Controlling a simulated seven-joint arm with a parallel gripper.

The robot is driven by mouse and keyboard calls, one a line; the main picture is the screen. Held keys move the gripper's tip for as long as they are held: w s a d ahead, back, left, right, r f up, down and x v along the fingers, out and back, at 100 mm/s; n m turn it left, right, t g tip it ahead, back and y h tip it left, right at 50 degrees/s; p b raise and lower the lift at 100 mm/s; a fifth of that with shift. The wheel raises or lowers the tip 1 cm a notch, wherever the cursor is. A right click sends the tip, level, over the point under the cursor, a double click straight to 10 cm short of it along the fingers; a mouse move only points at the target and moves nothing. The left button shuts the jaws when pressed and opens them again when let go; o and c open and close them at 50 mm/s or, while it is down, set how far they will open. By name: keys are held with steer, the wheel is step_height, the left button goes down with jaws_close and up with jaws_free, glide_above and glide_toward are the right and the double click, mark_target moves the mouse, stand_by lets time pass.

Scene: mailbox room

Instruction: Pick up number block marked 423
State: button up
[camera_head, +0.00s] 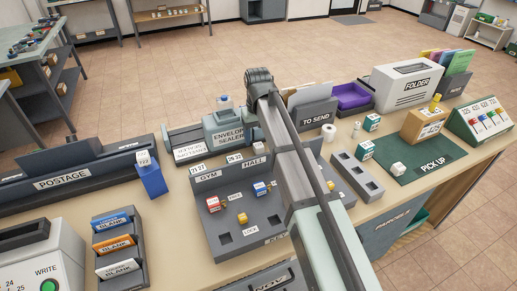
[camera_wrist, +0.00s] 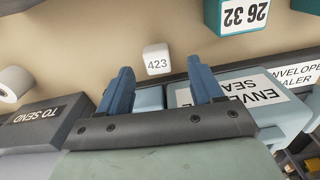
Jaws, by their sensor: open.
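The white number block marked 423 (camera_wrist: 157,61) rests on the tan counter in the wrist view, its number facing the camera. My gripper (camera_wrist: 159,67) is open, with its two blue fingers spread apart on either side of the block's line. The block appears just beyond the fingertips, and nothing is held between them. In the head view my arm crosses the middle of the counter. I cannot make out the block or my fingers there; the arm probably hides them.
The envelope sealer (camera_head: 225,130) and TO SEND holder (camera_head: 315,114) stand near my arm. A white roll (camera_wrist: 14,83) is at the wrist view's left. A box labelled 26 32 (camera_wrist: 237,14) is near the block. The PICK UP mat (camera_head: 425,165) lies right, holding a white cube (camera_head: 398,169).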

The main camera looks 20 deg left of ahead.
mark_target(259, 145)
steer(key=shift+w+d+f, duration=0.15)
steer(key=shift+f, duration=2.45)
steer(key=shift+c, duration=0.5)
steer(key=c, duration=0.9)
steer(key=shift+c, duration=0.2)
